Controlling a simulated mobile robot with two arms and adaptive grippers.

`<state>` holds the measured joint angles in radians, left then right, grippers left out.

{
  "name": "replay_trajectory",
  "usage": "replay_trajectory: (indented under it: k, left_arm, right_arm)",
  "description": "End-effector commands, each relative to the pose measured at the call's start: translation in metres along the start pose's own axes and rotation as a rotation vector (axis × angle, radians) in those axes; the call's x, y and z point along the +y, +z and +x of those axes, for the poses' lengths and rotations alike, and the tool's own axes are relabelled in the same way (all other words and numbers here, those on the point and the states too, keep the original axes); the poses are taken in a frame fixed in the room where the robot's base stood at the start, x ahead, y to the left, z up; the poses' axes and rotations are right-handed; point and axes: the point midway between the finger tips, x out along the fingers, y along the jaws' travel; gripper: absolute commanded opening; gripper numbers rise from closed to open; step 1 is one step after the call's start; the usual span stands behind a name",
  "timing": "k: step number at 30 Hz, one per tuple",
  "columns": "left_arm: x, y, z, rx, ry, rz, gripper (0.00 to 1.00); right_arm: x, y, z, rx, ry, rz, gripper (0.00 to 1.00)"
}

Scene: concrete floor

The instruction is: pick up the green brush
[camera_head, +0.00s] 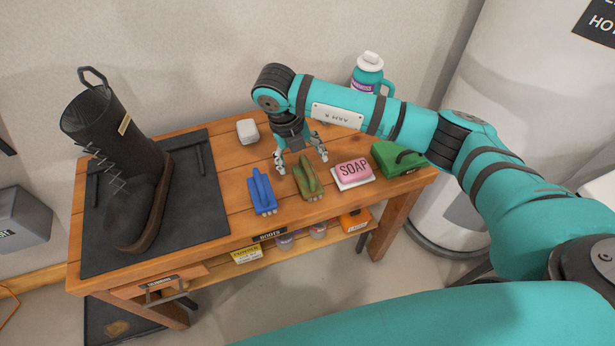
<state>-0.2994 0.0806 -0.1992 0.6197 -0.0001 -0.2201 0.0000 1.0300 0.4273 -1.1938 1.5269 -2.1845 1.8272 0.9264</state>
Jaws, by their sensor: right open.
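The green brush (308,181) lies on the wooden workbench (232,174), between a blue brush (262,192) and a pink soap bar (354,171). My right gripper (302,167) points down over the far end of the green brush, with its fingers spread to either side. The gripper is open and holds nothing. I cannot tell how high its fingertips are above the bench. My left gripper is not in view.
A dark boot (125,180) stands on a black mat (205,220) at the left. A white block (247,131) lies behind the brushes. A green box-like item (390,160) and a teal bottle (368,72) are at the right, near my right arm.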

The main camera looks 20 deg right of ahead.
Motion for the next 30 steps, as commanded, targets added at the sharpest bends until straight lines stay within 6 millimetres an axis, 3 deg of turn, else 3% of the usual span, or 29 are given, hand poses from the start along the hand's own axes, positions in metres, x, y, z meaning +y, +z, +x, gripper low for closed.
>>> replay_trajectory:
  k: [8, 16, 25, 30]
  left_arm:
    - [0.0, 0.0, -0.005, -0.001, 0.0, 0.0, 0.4]
    - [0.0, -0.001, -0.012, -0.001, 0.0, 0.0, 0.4]
    - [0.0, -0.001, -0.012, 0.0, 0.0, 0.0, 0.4]
    - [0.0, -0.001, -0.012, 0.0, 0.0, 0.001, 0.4]
  right_arm:
    - [0.001, -0.003, 0.021, 0.003, 0.001, 0.0, 0.78]
    - [0.003, -0.008, 0.059, 0.002, 0.0, 0.0, 0.78]
    - [0.004, -0.007, 0.064, -0.001, 0.001, -0.001, 0.78]
    - [0.004, -0.007, 0.064, -0.001, 0.001, -0.001, 0.56]
